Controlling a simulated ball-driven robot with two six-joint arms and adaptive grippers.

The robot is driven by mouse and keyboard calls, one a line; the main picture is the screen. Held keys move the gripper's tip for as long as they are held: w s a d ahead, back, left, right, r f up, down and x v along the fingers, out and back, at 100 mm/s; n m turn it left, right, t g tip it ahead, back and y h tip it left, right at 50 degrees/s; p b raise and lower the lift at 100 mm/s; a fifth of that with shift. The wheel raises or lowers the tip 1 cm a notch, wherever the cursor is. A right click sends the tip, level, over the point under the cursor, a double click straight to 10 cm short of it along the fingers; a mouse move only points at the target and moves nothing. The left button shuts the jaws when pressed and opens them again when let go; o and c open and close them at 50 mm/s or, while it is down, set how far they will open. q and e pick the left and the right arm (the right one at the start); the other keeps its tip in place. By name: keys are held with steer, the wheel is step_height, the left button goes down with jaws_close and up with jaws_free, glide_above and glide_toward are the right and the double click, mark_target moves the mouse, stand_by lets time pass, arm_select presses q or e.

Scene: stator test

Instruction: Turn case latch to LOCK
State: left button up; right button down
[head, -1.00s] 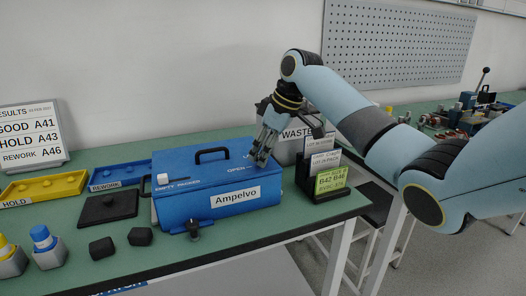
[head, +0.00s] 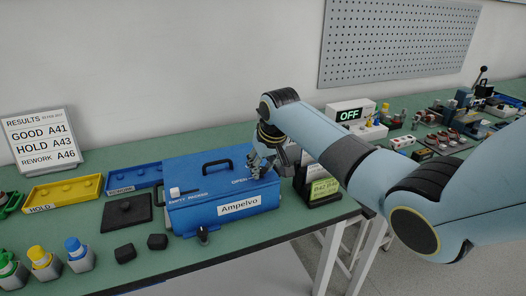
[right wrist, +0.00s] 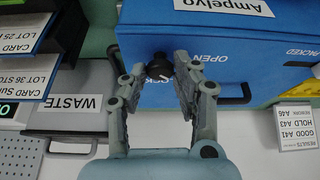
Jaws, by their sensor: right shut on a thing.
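The blue case (head: 185,217) labelled "Ampelvo" stands shut on the green bench, with a black handle (head: 216,164) on its lid. My right gripper (head: 259,174) is at the lid's right end, beside the word "OPEN". In the right wrist view, the case latch (right wrist: 158,67) is a black round knob with a white mark. My right gripper (right wrist: 162,74) is shut on the knob, one finger on each side. The white mark points to the lower right in that view. My left gripper is not in view.
A card holder (head: 318,188) stands close to the right of the case. A grey box labelled "WASTE" (right wrist: 60,125) shows in the wrist view. The bench's front edge is near the case.

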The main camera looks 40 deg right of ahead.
steer(key=shift+a+r+m+h+p, duration=0.1)
steer(key=shift+r+m+h+p, duration=0.1)
steer(key=shift+m+p, duration=0.25)
steer(key=shift+r+m+h+p, duration=0.1)
steer(key=shift+m+h+p, duration=0.1)
steer(key=shift+m+p, duration=0.25)
steer(key=m, duration=0.1)
steer(key=m+h+p, duration=0.1)
steer(key=shift+w+a+f+m, duration=0.1)
steer(key=shift+f+m, duration=0.05)
steer(key=shift+m, duration=0.25)
steer(key=m+g, duration=0.1)
steer(key=m, duration=0.1)
steer(key=shift+f+m+h, duration=0.1)
steer(key=shift+m+h, duration=0.2)
steer(key=shift+h, duration=0.1)
steer(key=shift+w+m+g+h, duration=0.15)
steer(key=shift+m+g+h, duration=0.3)
steer(key=shift+m, duration=0.85)
steer(key=c, duration=1)
jaws_free()
